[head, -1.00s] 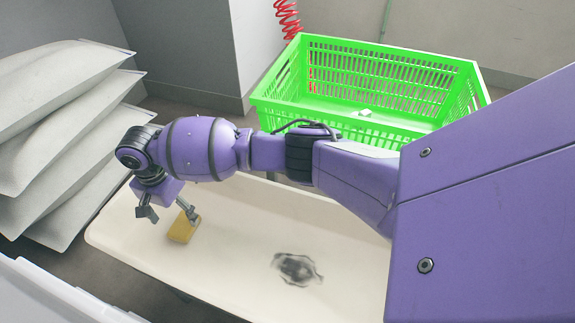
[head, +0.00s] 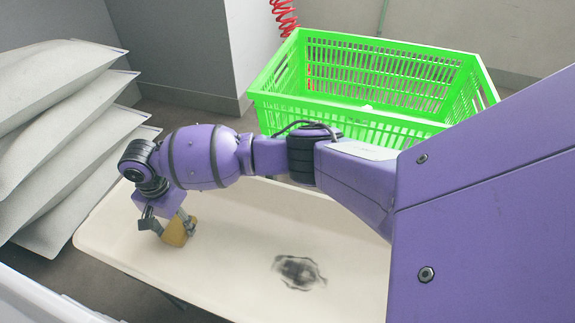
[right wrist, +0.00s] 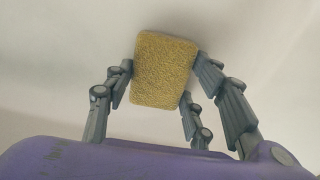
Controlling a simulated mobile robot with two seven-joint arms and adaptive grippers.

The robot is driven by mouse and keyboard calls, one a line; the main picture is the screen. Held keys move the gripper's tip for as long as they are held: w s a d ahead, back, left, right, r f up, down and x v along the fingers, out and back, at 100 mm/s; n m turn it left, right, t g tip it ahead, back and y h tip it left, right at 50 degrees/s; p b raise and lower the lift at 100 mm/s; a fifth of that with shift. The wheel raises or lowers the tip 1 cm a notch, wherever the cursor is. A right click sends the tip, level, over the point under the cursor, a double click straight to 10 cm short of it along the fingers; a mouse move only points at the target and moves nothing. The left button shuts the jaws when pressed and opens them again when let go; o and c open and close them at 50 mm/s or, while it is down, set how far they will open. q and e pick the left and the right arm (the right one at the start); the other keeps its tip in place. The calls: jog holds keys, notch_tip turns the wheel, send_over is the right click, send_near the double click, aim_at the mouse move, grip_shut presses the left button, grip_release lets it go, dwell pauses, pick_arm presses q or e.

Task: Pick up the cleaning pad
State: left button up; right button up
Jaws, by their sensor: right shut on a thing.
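The cleaning pad (head: 176,232) is a small yellow-tan block at the left part of the cream table (head: 225,262). My right gripper (head: 172,228) reaches down to it from above and is shut on it, with a finger at each side. In the right wrist view the pad (right wrist: 163,70) shows its rough yellow face between the fingers of the right gripper (right wrist: 160,80). I cannot tell whether the pad still touches the table. My left gripper is not in view.
A dark smudge (head: 299,272) marks the table right of the pad. A green crate (head: 365,60) stands behind the table. Stacked grey sacks (head: 75,140) stand at the left. A white edge (head: 45,300) shows at the lower left.

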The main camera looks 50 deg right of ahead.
aim_at(177, 227)
jog(key=shift+r, duration=0.1)
jog(key=shift+r+p, duration=0.3)
jog(key=shift+r, duration=0.2)
notch_tip(177, 227, up, 2)
jog(key=shift+r+p, duration=0.25)
jog(key=shift+p, duration=0.35)
pick_arm(q)
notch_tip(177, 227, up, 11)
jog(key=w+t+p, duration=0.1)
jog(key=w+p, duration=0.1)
jog(key=p, duration=0.6)
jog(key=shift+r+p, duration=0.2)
jog(key=shift+p, duration=0.2)
pick_arm(e)
jog(key=shift+s+a+r, duration=1.45)
jog(key=shift+s+r, duration=0.1)
jog(key=shift+s, duration=0.3)
jog(key=shift+s+a+r, duration=1.4)
jog(key=shift+s+r, duration=0.15)
jog(key=shift+s, duration=0.25)
jog(key=shift+s+a+r, duration=1.45)
jog(key=shift+s+r, duration=0.1)
jog(key=shift+s, duration=0.3)
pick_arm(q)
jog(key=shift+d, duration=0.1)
